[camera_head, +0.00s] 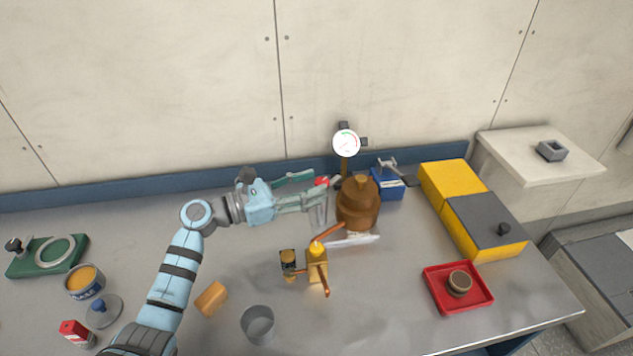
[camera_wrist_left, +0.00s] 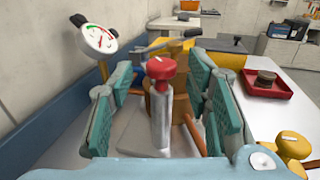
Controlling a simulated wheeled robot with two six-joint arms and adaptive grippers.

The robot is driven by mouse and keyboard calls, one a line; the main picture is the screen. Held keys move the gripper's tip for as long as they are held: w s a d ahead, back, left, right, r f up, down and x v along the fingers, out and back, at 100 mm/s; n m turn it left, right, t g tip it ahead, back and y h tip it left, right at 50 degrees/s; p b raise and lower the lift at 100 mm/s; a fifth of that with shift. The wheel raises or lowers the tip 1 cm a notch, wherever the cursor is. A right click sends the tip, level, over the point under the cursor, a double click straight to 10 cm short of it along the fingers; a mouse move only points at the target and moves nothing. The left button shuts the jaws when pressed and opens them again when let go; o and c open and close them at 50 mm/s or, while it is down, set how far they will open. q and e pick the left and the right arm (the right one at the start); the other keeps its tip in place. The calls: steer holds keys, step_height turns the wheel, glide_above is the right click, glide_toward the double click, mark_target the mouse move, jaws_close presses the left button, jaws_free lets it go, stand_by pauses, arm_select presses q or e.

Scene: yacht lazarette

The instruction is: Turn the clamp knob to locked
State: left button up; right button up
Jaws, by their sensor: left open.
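A red knob (camera_head: 322,182) tops a silver post beside a brown stepped vessel (camera_head: 358,203). The red knob (camera_wrist_left: 161,67) has a pale mark on top and stands upright in the left wrist view. My left gripper (camera_head: 322,197) reaches in from the left and is open. In the wrist view its teal-padded fingers stand on either side of the post, with visible gaps. A yellow knob (camera_head: 317,248) sits on a brass fitting nearer the front; it also shows in the wrist view (camera_wrist_left: 291,146). I cannot tell from labels which knob is the clamp's. My right gripper is not in view.
A round gauge (camera_head: 346,143) stands behind the vessel, near the wall. A blue box (camera_head: 387,186), a yellow case (camera_head: 453,184) and a red tray (camera_head: 430,275) are to the right. A wooden block (camera_head: 211,298) and metal cup (camera_head: 257,323) are in front.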

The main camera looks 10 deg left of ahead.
arm_select(q)
steer(key=shift+x, duration=0.85)
jaws_close()
steer(key=shift+w+m+g+h+b, duration=0.1)
steer(key=shift+m+g+h+b, duration=0.45)
steer(key=shift+g+b, duration=0.25)
steer(key=m+g+b, duration=0.1)
steer(key=g+b, duration=0.1)
steer(key=b, duration=0.1)
steer(key=m+g+h+b, duration=0.1)
steer(key=m+g+b, duration=0.1)
steer(key=b, duration=0.1)
steer(key=m+g+h+b, duration=0.1)
steer(key=m+g+b, duration=0.1)
steer(key=g+b, duration=0.1)
steer(key=shift+w+a+f+b, duration=0.1)
steer(key=shift+w+f+b, duration=0.15)
steer(key=shift+b, duration=0.05)
steer(key=shift+r+g+h+b, duration=0.15)
steer(key=shift+g+h+b, duration=0.15)
steer(key=shift+b, duration=0.3)
steer(key=shift+r+m, duration=0.1)
steer(key=shift+m, duration=0.15)
